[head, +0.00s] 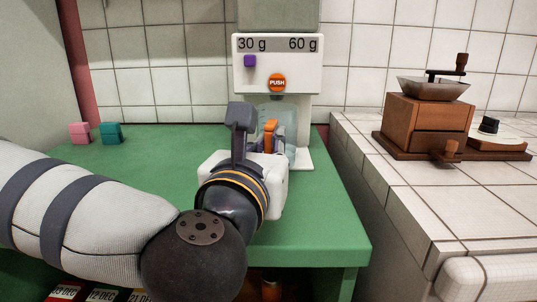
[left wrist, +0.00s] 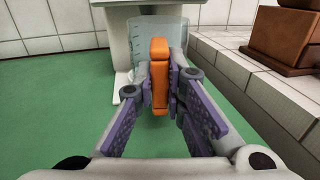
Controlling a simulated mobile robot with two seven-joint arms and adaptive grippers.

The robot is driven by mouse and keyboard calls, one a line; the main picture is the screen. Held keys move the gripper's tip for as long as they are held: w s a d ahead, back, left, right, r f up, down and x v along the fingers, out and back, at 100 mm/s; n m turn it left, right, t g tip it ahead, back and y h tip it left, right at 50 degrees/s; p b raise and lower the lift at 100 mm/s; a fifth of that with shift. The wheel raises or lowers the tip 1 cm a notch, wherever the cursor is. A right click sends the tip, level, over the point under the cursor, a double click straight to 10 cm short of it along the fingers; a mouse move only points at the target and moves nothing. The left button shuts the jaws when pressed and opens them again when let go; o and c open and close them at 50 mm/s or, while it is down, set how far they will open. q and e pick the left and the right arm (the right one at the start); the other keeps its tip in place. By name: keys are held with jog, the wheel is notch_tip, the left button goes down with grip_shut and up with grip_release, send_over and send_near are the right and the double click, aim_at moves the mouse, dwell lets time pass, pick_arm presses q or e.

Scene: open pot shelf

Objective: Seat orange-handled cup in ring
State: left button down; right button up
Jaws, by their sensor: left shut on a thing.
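The orange handle (head: 270,136) of a clear, bluish cup (head: 290,118) stands between the fingers of my left gripper (head: 272,146). In the left wrist view the upright orange handle (left wrist: 160,75) is between the purple-padded fingers of the gripper (left wrist: 160,88), which is shut on it. The clear cup (left wrist: 148,38) is behind the handle, in front of the white dispenser (head: 304,75). No ring can be made out; the gripper and handle cover the area around the cup's lower part. My right gripper is not in view.
Pink (head: 79,132) and teal (head: 111,132) blocks stand left on the green table (head: 330,225). A wooden grinder (head: 428,115) stands on the tiled counter at right.

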pick_arm(q)
jog(key=shift+w+f+b, duration=0.15)
jog(key=shift+w+b, duration=0.65)
jog(key=shift+w, duration=3.05)
jog(key=shift+w+f, duration=0.1)
jog(key=shift+f, duration=0.25)
jog(key=shift+f+b, duration=0.35)
jog(key=shift+f, duration=0.05)
jog(key=c, duration=1.6)
grip_release()
jog(key=s, duration=0.4)
jog(key=s+a, duration=0.1)
jog(key=s, duration=0.3)
jog(key=s+a, duration=0.1)
jog(key=s, duration=0.3)
jog(key=shift+a, duration=0.2)
